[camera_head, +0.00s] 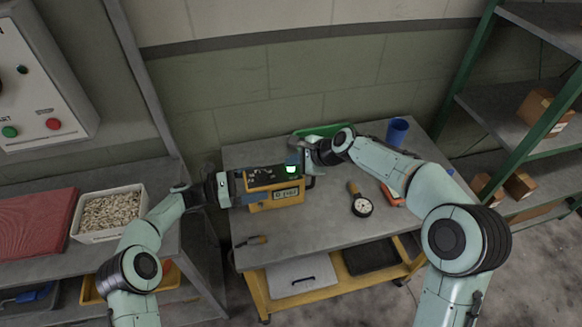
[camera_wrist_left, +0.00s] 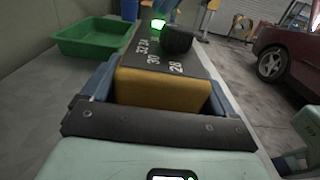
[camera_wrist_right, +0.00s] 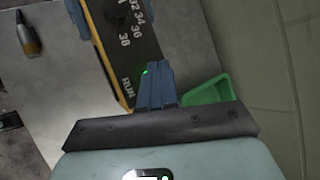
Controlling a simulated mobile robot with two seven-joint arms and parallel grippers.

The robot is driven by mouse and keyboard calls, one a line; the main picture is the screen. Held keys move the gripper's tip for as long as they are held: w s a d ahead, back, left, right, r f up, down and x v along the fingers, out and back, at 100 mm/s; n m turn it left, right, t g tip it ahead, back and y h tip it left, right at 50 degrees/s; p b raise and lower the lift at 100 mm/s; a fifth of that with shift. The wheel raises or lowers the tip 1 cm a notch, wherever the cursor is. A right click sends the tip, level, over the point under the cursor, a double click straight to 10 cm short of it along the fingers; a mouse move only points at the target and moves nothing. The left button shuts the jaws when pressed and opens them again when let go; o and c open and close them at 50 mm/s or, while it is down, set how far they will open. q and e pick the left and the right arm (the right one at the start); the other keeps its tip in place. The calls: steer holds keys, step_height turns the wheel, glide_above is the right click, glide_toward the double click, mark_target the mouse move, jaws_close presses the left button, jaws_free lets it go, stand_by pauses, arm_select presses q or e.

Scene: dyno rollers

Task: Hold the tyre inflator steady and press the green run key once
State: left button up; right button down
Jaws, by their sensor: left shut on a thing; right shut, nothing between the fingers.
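The tyre inflator (camera_head: 276,197), a yellow box with a dark top, stands on the grey bench. In the left wrist view its yellow end (camera_wrist_left: 165,90) sits between the blue fingers of my left gripper (camera_head: 238,188), which is shut on it. White numbers and a dark knob (camera_wrist_left: 177,39) show on its top. The green run key (camera_head: 291,169) glows at the far end. My right gripper (camera_head: 303,163) is shut and empty, its fingertips (camera_wrist_right: 154,72) over that end beside the word RUN. The fingers hide most of the key; I cannot tell whether they touch it.
A green tray (camera_head: 330,129) and blue cup (camera_head: 397,131) stand behind. A dial gauge (camera_head: 362,207) and an orange-red item (camera_head: 391,195) lie to the right, and a small tool (camera_head: 251,240) at the front left. The front middle of the bench is clear.

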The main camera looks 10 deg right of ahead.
mark_target(294, 170)
steer(key=shift+r, duration=0.55)
steer(key=shift+r, duration=2.5)
arm_select(q)
steer(key=o, duration=1.6)
